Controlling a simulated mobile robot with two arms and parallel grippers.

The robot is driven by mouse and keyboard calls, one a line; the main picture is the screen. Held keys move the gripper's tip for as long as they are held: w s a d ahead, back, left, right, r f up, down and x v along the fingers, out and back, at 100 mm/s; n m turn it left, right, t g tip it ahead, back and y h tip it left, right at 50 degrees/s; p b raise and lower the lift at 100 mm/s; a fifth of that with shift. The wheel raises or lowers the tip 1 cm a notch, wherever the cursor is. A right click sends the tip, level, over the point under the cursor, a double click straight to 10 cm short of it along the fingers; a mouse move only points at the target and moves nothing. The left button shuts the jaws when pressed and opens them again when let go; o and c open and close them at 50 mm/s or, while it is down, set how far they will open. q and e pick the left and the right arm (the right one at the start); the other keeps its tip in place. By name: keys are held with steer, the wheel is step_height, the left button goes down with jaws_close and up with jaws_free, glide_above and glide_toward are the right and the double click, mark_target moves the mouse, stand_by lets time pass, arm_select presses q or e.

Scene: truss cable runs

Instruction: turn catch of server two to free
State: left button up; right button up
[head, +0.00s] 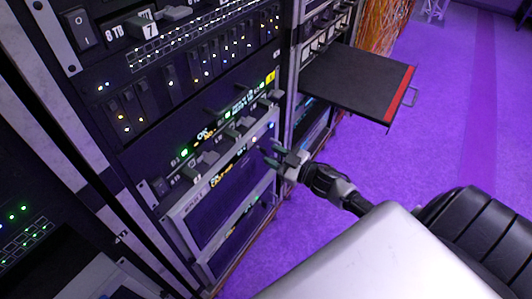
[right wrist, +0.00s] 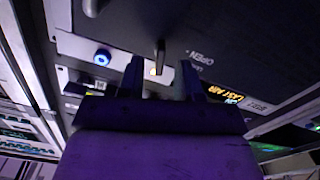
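My right gripper (head: 270,155) is at the front of the rack, by the right end of a grey-framed server unit (head: 187,207). In the right wrist view its two fingers (right wrist: 161,68) are apart. A small dark upright catch lever (right wrist: 159,57) shows between the fingertips, with a small pale light at its lower end. Lettering that reads OPEN, upside down, is on the dark panel (right wrist: 225,35) beside it. I cannot tell whether the fingers touch the lever. I cannot make out a server number there. The left gripper is not in view.
A blue-ringed button (right wrist: 101,57) is left of the fingers. A dark tray with a red edge (head: 345,82) sticks out from the neighbouring rack, beyond my right gripper. Switch rows (head: 200,62) fill the upper rack. The purple floor (head: 440,130) at right is clear.

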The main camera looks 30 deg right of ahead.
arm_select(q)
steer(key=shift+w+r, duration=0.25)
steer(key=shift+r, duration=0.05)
arm_select(e)
steer(key=shift+x, duration=1.35)
jaws_close()
